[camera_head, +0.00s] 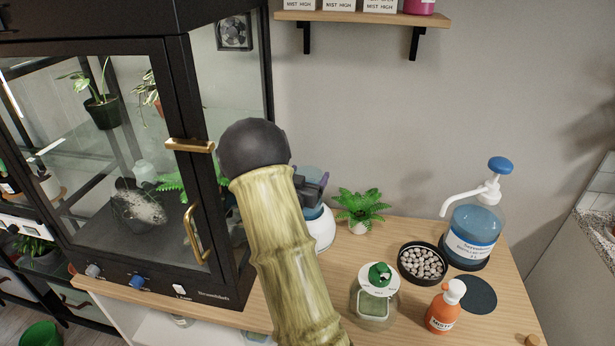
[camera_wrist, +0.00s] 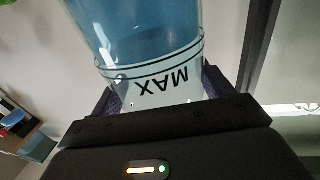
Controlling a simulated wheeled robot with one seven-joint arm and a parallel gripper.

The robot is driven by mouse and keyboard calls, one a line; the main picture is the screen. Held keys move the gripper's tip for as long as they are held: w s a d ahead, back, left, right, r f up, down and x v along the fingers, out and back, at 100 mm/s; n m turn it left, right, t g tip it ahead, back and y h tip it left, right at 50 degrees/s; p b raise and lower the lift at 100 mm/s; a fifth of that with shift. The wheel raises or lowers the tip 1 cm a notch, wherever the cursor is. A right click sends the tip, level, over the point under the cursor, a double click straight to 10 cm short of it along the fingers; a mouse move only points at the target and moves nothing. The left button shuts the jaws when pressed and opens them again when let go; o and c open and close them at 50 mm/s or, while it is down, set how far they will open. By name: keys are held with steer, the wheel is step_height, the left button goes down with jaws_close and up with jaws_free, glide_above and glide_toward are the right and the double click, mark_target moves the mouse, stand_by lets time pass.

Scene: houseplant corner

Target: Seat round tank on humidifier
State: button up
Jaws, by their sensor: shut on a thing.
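A clear round tank (camera_head: 314,173) with blue water stands partly hidden behind my arm in the head view. The wrist view shows the tank (camera_wrist: 150,65) large, with a "MAX" mark that reads upside down. My gripper (camera_head: 313,190) is shut on the tank, with a finger on each side of its wall in the wrist view (camera_wrist: 155,97). A white rounded body, seemingly the humidifier (camera_head: 321,232), is below the gripper on the wooden table. My arm hides its left side. I cannot tell whether the tank touches it.
A black-framed glass cabinet (camera_head: 190,150) stands close on the left. A small fern (camera_head: 360,211) is right of the humidifier. A pebble bowl (camera_head: 422,263), pump bottle (camera_head: 473,238), orange bottle (camera_head: 442,312), glass jar (camera_head: 373,312) and dark disc (camera_head: 478,294) crowd the right.

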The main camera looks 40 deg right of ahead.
steer(key=shift+w+f+b, duration=0.1)
steer(key=shift+f+b, duration=0.3)
steer(key=shift+f, duration=0.05)
steer(key=shift+a, duration=0.1)
steer(key=o, duration=1.8)
steer(key=shift+c, duration=0.2)
steer(key=shift+s+f, duration=0.15)
steer(key=shift+s, duration=0.05)
steer(key=b+v, duration=0.2)
steer(key=v, duration=0.8)
steer(key=shift+s+a, duration=0.2)
steer(key=shift+a, duration=0.15)
